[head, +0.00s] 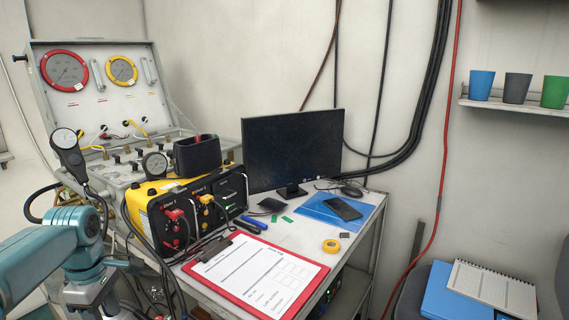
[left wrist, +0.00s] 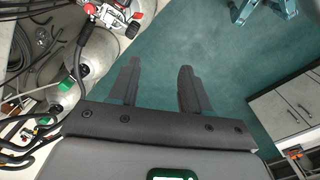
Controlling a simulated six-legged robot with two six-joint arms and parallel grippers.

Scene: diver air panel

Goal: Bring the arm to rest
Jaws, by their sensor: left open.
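My left arm (head: 60,247) enters at the lower left of the head view, beside the desk's left end. Its gripper cannot be made out there. In the left wrist view my left gripper (left wrist: 159,66) is open, its two dark fingers well apart with nothing between them. Bare teal floor (left wrist: 158,88) lies beyond the fingers.
The desk holds a yellow-and-black diver panel (head: 190,208), a red clipboard (head: 257,275) and a monitor (head: 293,150). A gauge case (head: 100,85) stands behind. In the wrist view, grey cylinders (left wrist: 88,60) and hoses lie left, a grey cabinet (left wrist: 290,102) right.

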